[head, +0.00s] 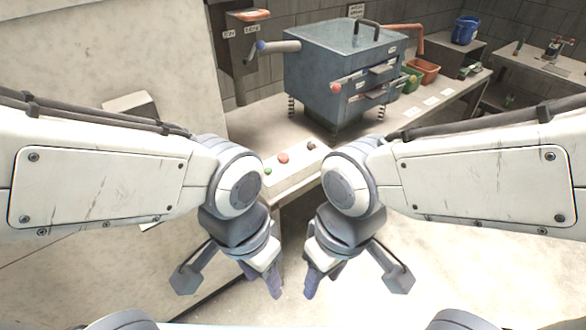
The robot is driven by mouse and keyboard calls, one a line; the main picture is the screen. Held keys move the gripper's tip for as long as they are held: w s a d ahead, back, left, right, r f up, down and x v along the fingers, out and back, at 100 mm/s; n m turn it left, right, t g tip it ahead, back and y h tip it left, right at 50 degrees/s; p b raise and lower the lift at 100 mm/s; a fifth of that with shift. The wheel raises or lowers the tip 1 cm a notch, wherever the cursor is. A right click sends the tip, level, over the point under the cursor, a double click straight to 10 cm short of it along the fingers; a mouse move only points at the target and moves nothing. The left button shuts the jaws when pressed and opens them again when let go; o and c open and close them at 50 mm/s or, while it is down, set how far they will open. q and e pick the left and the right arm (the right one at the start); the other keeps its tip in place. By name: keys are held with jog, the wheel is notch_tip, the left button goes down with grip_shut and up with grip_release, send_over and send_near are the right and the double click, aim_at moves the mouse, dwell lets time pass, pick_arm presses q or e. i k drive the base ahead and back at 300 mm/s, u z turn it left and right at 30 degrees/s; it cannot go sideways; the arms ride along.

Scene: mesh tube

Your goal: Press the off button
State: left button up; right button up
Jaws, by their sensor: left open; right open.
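A pale control box (291,176) sits at the near end of the bench, partly hidden between my two forearms. On its top are a green button (267,171) at the left, a red button (283,158) in the middle and a dark knob or button (311,145) at the right. No label on them is readable. My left gripper (274,283) is open and empty, pointing down, nearer to me than the box. My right gripper (311,284) is open and empty, close to its right. Neither touches the box or its buttons.
A blue-grey machine (340,72) on spring feet stands behind the control box, with a red knob (336,87) on its front. Green and orange bins (424,71) are to its right on the bench. A pale cabinet fills the left. The floor at right is clear.

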aim_at(283, 156)
jog(key=u, duration=0.05)
jog(key=i, duration=1.1)
